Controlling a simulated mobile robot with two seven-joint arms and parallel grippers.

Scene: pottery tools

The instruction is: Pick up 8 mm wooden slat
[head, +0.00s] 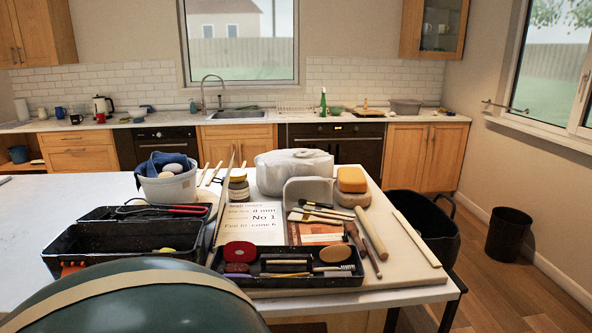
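A long pale wooden slat (416,238) lies flat along the right side of the board on the table, running from back left to front right. A second long thin wooden strip (224,198) stands out between the black tray and the printed card, running front to back. I cannot read a thickness on either one. Neither of my grippers is in the head view.
A wooden rolling pin (371,233) and brushes lie left of the pale slat. A black tool tray (290,279) stands at the board's front. Another black tray (92,262), a white bucket (170,188) and a wrapped clay block (293,171) stand around. A black bin (420,222) is beyond the right edge.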

